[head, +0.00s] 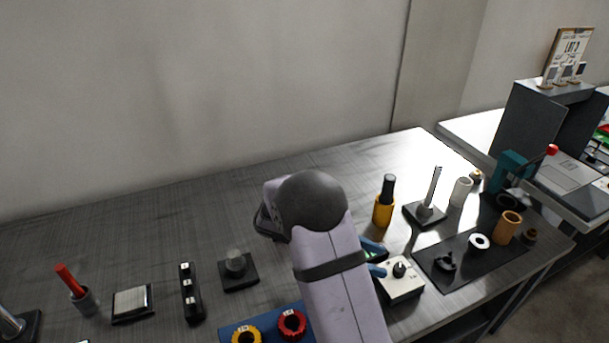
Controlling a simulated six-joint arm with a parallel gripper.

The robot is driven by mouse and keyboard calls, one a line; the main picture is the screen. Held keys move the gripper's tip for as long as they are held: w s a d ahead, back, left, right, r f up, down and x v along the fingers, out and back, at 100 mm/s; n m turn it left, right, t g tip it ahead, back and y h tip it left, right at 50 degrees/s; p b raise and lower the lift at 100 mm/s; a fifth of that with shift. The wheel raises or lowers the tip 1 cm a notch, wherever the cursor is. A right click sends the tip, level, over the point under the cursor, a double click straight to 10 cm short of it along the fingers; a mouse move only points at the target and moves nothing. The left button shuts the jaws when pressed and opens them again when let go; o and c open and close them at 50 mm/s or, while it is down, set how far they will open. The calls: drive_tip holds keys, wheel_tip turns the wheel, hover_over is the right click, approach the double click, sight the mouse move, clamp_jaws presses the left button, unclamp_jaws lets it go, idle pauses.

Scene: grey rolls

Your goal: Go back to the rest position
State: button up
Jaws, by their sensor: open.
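My arm rises from the bottom middle of the head view, a pale lilac link with a dark band and a dark grey rounded joint at its top. A short lilac part with a dark edge shows just left of that joint, over the grey table (150,215). My gripper's fingers cannot be made out; the arm hides them. Nothing held by the arm can be seen.
Left are a black strip (190,294) and a red-handled tool (70,281). A yellow ring (246,335) and red ring (292,323) are close by.

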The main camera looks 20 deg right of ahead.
drive_tip(key=s+a+r+m+t+y+p, duration=0.2)
drive_tip(key=a+m+y, duration=0.4)
drive_tip(key=a, duration=0.4)
drive_tip(key=s+a+r+m+t+y+p, duration=0.2)
drive_tip(key=s+a+m+t+y+p, duration=0.2)
drive_tip(key=a, duration=0.6)
drive_tip(key=s+m+y+p, duration=0.1)
drive_tip(key=s+m+p, duration=0.1)
drive_tip(key=s+p, duration=0.1)
drive_tip(key=shift+s+r+y, duration=0.15)
drive_tip(key=shift+y, duration=0.25)
